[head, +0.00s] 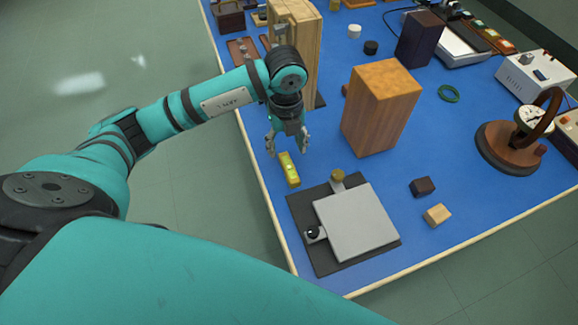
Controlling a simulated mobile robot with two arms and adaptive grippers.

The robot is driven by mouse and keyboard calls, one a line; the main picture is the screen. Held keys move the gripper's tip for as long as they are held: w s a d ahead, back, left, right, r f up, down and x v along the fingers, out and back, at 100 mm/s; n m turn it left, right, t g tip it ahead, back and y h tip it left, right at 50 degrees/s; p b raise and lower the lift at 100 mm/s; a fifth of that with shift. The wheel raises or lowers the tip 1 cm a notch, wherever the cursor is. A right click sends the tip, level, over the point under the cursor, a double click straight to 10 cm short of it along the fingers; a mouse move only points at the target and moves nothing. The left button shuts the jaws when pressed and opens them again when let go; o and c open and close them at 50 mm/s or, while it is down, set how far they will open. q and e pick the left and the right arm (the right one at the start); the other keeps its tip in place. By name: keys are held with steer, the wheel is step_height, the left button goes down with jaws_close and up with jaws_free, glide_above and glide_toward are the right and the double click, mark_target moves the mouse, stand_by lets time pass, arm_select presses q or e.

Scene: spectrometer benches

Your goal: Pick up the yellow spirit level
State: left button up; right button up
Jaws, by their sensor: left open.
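The yellow spirit level (290,172) is a small bar lying on the blue bench top, close behind a grey levelling plate and near the bench's left edge. My left gripper (287,147) points down above and just behind the spirit level. Its fingers are apart with nothing between them. My right gripper is not in the head view.
A grey plate (356,222) on a black base stands in front of the level. A tall wooden block (380,108) stands to the right, and a wooden cabinet (300,45) behind my gripper. Two small blocks, dark (423,186) and light (437,214), lie right of the plate.

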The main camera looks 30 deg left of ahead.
mark_target(288, 164)
arm_select(q)
step_height(288, 164, down, 3)
steer(key=shift+r, duration=0.2)
steer(key=f+p, duration=0.1)
steer(key=f, duration=0.3)
steer(key=shift+s+d+f+p, duration=0.1)
steer(key=shift+d+p, duration=0.1)
steer(key=shift+p, duration=0.15)
steer(key=shift+f, duration=0.5)
jaws_close()
